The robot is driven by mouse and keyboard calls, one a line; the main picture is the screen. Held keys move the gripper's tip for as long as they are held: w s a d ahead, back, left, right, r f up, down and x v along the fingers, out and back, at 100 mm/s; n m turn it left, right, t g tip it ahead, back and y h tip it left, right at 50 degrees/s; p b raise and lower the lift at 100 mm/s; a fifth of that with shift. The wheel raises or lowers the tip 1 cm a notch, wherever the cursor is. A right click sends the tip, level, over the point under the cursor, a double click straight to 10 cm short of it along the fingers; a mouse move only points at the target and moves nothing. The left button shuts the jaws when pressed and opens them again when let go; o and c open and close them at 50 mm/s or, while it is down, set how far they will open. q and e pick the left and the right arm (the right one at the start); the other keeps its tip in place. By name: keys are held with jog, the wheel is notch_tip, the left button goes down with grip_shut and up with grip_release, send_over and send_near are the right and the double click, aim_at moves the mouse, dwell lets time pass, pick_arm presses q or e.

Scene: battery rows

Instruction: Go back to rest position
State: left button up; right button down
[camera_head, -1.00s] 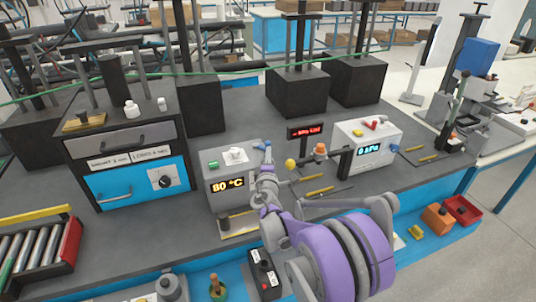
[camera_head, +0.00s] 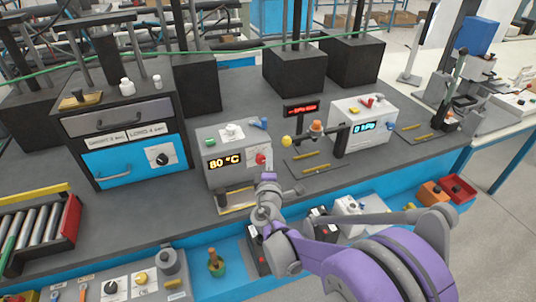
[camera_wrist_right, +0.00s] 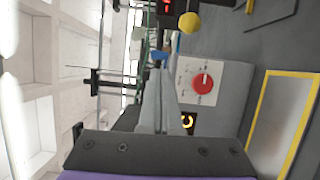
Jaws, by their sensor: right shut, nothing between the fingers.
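My right gripper (camera_head: 268,178) is shut and empty. In the head view it is in front of the lower right part of the grey box with the "80 °C" display (camera_head: 226,162), apart from its red knob (camera_head: 260,159). In the right wrist view the closed fingers (camera_wrist_right: 160,78) show with nothing between them, and the red knob (camera_wrist_right: 203,83) is to their right. My left gripper is in neither view.
A white box with a blue display (camera_head: 365,127) and a yellow ball (camera_head: 286,141) stand to the right. A drawer cabinet (camera_head: 125,150) and a battery tray (camera_head: 72,222) are at the left. Control boxes line the blue front ledge (camera_head: 215,285). Bare worktop (camera_head: 130,232) lies left of the grey box.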

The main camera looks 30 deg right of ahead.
dwell(0.4)
jog(key=s+a+f+m+g+y, duration=0.1)
jog(key=s+a+f+m+g, duration=0.1)
jog(key=s+m+g, duration=0.3)
jog(key=s+a+f+m+g+y, duration=0.1)
jog(key=s+a+f+m, duration=0.15)
jog(key=s, duration=0.45)
jog(key=s+a+f+m+g+y, duration=0.1)
jog(key=s+a+f+m+y, duration=0.1)
jog(key=s+a, duration=0.4)
jog(key=s+a+f+m+g+y, duration=0.1)
jog(key=s+a+f+g+y, duration=0.1)
jog(key=s+a+f+y, duration=0.3)
jog(key=s+a+y, duration=0.1)
jog(key=s+a, duration=0.1)
jog(key=a, duration=0.2)
jog(key=shift+s+a+m+g, duration=0.2)
jog(key=shift+m+g, duration=0.1)
jog(key=shift+m, duration=0.05)
jog(key=c, duration=1.6)
grip_release()
